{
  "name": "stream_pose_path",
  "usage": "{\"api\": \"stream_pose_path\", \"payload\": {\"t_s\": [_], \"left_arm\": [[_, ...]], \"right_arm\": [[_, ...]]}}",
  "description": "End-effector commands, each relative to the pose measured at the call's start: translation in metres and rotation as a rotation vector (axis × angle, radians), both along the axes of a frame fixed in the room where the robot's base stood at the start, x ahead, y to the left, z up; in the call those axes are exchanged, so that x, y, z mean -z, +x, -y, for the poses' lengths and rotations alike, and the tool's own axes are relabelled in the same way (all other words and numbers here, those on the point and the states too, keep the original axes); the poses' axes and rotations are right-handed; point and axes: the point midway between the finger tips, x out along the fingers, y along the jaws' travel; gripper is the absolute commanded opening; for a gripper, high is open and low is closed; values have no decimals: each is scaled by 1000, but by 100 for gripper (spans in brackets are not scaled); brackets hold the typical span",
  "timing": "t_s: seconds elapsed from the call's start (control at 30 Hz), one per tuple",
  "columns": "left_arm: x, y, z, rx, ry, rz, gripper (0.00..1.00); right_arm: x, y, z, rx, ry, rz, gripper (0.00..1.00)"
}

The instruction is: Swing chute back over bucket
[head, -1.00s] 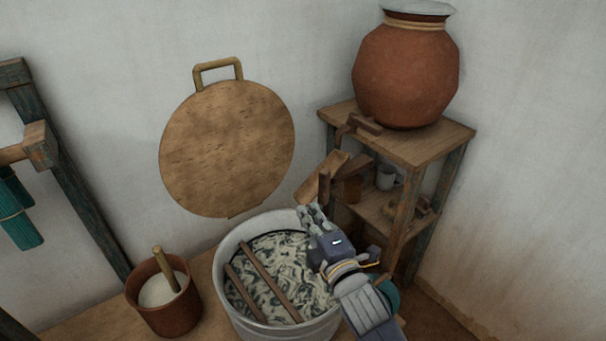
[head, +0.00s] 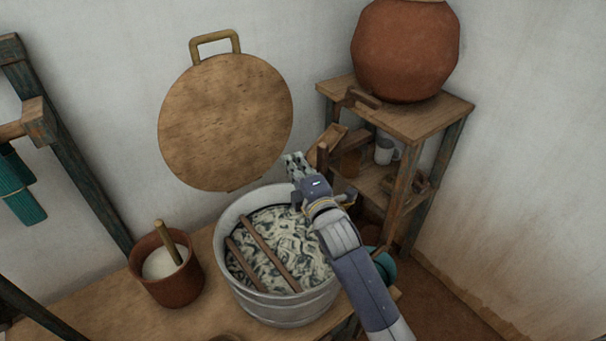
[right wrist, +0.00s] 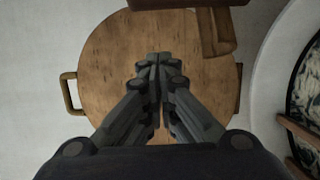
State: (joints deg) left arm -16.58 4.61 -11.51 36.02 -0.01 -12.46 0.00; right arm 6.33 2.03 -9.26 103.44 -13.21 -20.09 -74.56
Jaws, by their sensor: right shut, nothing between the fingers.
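The chute (head: 329,142) is a short wooden trough by the front left of the shelf stand, partly hidden by a dark upright piece and my gripper. A wooden piece, probably part of it, shows at the top of the right wrist view (right wrist: 214,32). A teal bucket (head: 386,266) stands low on the right, mostly hidden behind my right arm. My right gripper (head: 293,160) is shut and empty, above the far rim of the metal tub (head: 290,308), just left of the chute. I cannot tell whether they touch. My left gripper is out of view.
Dyed yarn and two sticks fill the tub on the wooden bench (head: 105,300). A brown pot with a stick (head: 170,285) stands left of it. A round wooden lid (head: 225,120) is against the wall. A clay pot (head: 405,50) stands on the shelf stand (head: 405,120).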

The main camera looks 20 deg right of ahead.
Motion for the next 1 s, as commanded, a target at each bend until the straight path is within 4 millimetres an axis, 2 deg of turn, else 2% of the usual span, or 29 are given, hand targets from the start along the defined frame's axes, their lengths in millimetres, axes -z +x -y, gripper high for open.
{"api": "stream_pose_path", "payload": {"t_s": [0.1,0.2,0.4,1.0], "left_arm": [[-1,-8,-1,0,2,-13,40],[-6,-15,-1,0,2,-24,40],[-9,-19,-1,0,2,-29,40],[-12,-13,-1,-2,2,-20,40]], "right_arm": [[-1,19,-1,0,1,1,0],[-1,10,19,1,-4,-2,0],[0,5,35,-1,0,-1,0],[-1,2,39,-14,-3,0,0]]}}
